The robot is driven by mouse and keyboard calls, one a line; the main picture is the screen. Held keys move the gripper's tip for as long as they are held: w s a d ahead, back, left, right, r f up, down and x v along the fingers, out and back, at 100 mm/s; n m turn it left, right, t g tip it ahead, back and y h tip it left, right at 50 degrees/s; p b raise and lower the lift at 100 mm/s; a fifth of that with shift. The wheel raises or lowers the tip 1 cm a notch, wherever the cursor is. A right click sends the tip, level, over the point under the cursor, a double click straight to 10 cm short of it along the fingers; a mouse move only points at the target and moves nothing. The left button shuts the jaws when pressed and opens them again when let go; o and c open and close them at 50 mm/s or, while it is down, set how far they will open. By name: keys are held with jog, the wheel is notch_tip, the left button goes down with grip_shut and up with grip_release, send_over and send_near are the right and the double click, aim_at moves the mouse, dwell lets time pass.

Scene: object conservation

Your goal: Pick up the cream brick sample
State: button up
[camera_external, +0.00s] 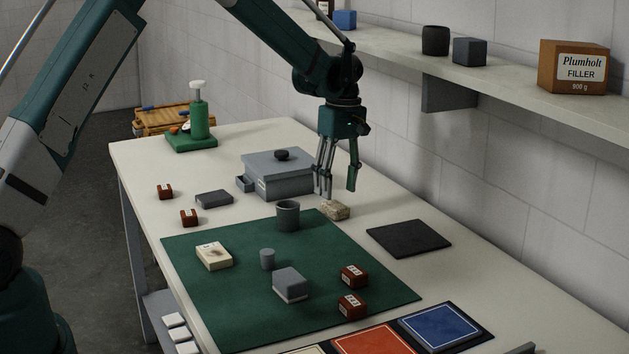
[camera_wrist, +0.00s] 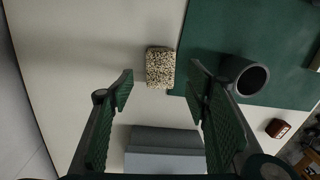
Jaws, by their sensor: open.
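A speckled cream-tan brick (camera_external: 335,211) lies on the pale bench top beside the far edge of the green mat. In the wrist view the brick (camera_wrist: 160,67) shows a grainy cream and dark surface. A plainer cream block (camera_external: 214,256) with a dark mark on top lies on the mat; I cannot tell for certain which of the two is the named sample. My gripper (camera_external: 338,190) points down above the speckled brick, open and empty. In the wrist view the brick appears between and just beyond the fingertips, with no contact visible.
A grey lidded box (camera_external: 280,175) stands close behind the gripper, and a dark grey cup (camera_external: 288,216) stands left of the speckled brick. A flat black pad (camera_external: 408,238) lies to the right. The green mat (camera_external: 230,305) also holds small grey and red-brown blocks. A wall shelf (camera_external: 500,90) runs behind.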

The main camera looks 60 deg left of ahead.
aim_at(335, 204)
jog(key=shift+s+f, duration=0.15)
jog(key=shift+f, duration=1.1)
jog(key=shift+s+f, duration=0.1)
jog(key=shift+f, duration=1.1)
jog(key=c, duration=1.1)
